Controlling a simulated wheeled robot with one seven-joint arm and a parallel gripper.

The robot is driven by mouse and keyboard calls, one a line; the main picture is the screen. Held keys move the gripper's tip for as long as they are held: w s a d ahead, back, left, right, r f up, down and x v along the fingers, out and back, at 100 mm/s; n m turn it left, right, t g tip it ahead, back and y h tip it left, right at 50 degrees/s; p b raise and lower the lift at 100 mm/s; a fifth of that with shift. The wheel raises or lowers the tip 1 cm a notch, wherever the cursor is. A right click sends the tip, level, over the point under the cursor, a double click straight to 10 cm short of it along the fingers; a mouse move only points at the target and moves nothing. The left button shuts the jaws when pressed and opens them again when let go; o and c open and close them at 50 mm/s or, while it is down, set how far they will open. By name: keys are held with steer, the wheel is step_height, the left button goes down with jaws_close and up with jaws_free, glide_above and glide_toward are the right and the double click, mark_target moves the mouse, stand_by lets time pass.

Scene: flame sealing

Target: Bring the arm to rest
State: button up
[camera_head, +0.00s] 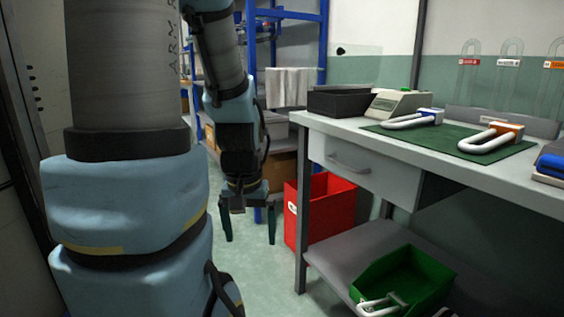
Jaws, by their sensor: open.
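My gripper (249,225) hangs below my arm, left of the workbench. Its two dark green fingers point down and stand apart, with nothing between them. It is open and empty above the floor. My arm links are blue and grey. The upper links fill the left of the view, and the forearm hangs down behind them. The gripper is clear of the bench in the picture.
The workbench (460,180) stands at the right with a drawer (348,165). On its green mat (425,145) lie two U-shaped white pieces. A red bin (325,208) stands beside the gripper. A green bin (425,280) sits on the lower shelf. Blue shelving (323,45) stands behind.

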step_height(320, 180, up, 22)
steer(key=p, duration=1.9)
steer(key=shift+p, duration=0.35)
steer(key=shift+c, duration=0.4)
